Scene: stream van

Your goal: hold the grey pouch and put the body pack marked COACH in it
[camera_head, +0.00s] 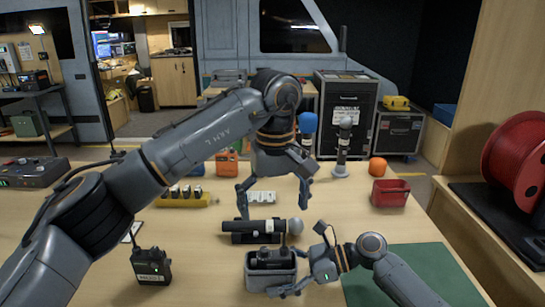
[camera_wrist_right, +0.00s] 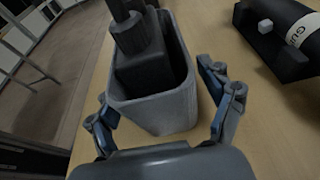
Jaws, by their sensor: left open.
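The grey pouch (camera_head: 271,283) stands upright on the table near the front centre, its mouth upward. A black body pack (camera_head: 272,257) is inside it, its top showing above the rim; I cannot read a COACH mark. The wrist view shows the pouch (camera_wrist_right: 160,113) with the pack (camera_wrist_right: 140,62) in it. My left gripper (camera_head: 275,200) is open and empty, above and behind the pouch. Another black body pack (camera_head: 151,267) stands at the left; its label is unreadable.
A black microphone (camera_head: 252,226) lies in a cradle just behind the pouch. A yellow strip (camera_head: 184,201) with several items, a red bin (camera_head: 390,193), an orange ball (camera_head: 377,166) and an upright microphone (camera_head: 342,150) stand farther back. A green mat (camera_head: 425,270) lies at right.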

